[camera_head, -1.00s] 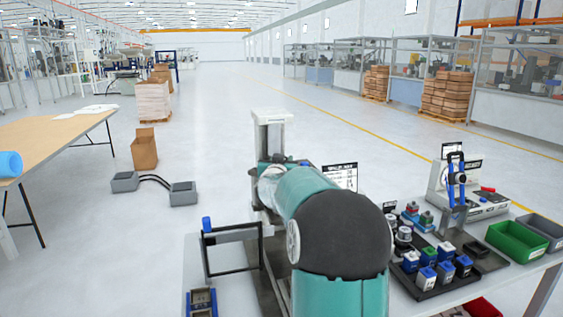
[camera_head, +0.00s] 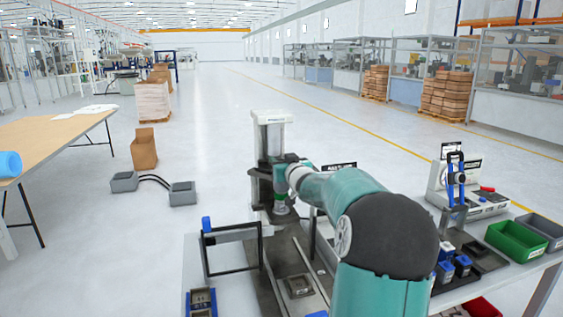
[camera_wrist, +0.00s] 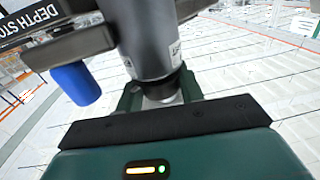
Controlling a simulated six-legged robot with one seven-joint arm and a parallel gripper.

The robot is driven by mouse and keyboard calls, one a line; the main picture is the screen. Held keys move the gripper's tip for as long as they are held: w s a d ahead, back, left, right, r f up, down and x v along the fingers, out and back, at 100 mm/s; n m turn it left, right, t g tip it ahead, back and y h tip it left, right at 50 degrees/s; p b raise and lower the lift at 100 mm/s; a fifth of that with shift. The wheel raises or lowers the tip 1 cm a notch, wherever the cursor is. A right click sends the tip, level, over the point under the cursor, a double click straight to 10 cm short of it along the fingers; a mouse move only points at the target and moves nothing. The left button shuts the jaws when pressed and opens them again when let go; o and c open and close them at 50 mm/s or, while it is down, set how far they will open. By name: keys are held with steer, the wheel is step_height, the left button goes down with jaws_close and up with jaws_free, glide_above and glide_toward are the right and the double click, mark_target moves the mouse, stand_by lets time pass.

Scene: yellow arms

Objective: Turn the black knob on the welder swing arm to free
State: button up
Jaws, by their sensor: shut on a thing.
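The welder (camera_head: 272,122) is a pale column with a dark base, left of my arm in the head view. My gripper (camera_wrist: 160,97) is at it, with its green fingers either side of a black, round part below a dark grey cylinder (camera_wrist: 148,38) in the wrist view. My gripper is shut on this part, which looks like the black knob, mostly hidden between the fingers. A dark bar (camera_wrist: 75,45) with a blue grip (camera_wrist: 75,83) is close at the left in the wrist view.
A dark frame with a blue tip (camera_head: 207,223) stands left of the welder base. A blue-handled fixture (camera_head: 456,180), a green bin (camera_head: 515,242) and a grey bin (camera_head: 545,230) are on the right of the bench.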

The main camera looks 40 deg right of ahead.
steer(key=shift+r+n+t+y, duration=0.1)
steer(key=shift+n+t+y, duration=0.4)
steer(key=shift+n+y, duration=0.65)
steer(key=o, duration=1)
steer(key=shift+m+y, duration=0.25)
steer(key=v, duration=1.4)
steer(key=shift+w, duration=0.1)
